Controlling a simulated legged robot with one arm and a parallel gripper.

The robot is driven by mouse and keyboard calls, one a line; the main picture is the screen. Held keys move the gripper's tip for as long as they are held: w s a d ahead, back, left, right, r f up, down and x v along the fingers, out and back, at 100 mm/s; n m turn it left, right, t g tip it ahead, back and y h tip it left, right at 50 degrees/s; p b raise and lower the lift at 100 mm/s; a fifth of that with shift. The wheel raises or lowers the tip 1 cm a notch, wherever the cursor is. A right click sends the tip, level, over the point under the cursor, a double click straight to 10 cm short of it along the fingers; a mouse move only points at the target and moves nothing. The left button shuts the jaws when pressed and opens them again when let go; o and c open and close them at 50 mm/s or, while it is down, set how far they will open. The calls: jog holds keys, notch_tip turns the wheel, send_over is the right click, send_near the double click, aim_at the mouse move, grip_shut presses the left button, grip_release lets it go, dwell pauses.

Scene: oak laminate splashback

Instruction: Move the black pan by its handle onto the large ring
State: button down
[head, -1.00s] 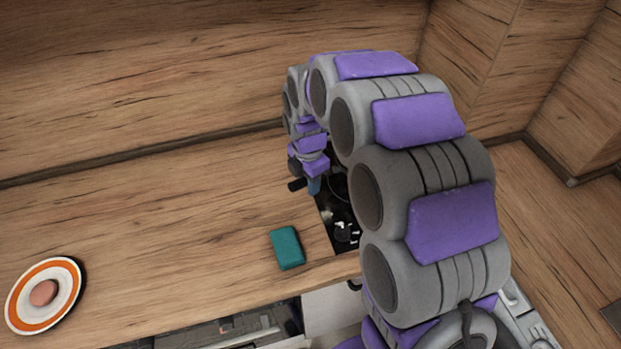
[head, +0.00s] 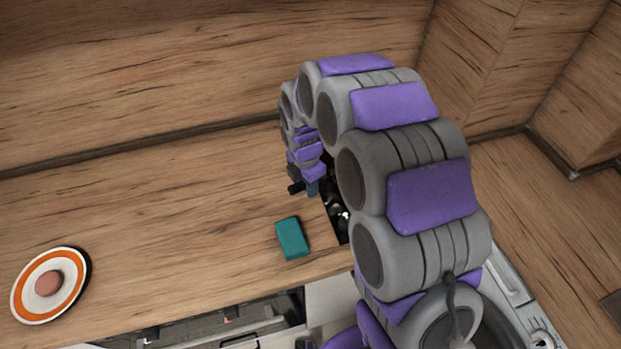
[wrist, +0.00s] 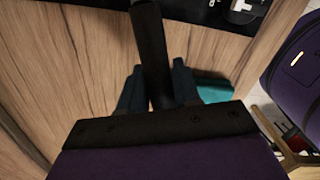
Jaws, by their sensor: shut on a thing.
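My gripper (wrist: 158,92) is shut on the black pan's handle (wrist: 151,45), which runs between the two dark fingers in the wrist view. In the head view my gripper (head: 312,187) is over the counter at the left edge of the black hob (head: 334,212), with the dark handle end (head: 295,187) sticking out to its left. The pan's body is not clearly visible; my arm covers that area in the head view. The large ring cannot be made out, as my arm hides most of the hob.
A teal sponge (head: 291,238) lies on the counter in front of my gripper, left of the hob. An orange-rimmed plate (head: 24,305) with a round pinkish-brown item (head: 48,284) sits at the far left. The wooden counter (head: 170,210) between is clear. A wooden splashback stands behind.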

jog(key=shift+a+f, duration=0.4)
jog(key=shift+f, duration=0.15)
jog(key=shift+d+f, duration=0.8)
jog(key=shift+f, duration=0.1)
jog(key=shift+a+f, duration=0.1)
jog(key=shift+a, duration=0.5)
jog(key=shift+d, duration=0.55)
jog(key=shift+a+p, duration=0.25)
jog(key=shift+p, duration=0.1)
jog(key=shift+d, duration=0.25)
jog(key=shift+a+f, duration=0.15)
jog(key=shift+f, duration=0.2)
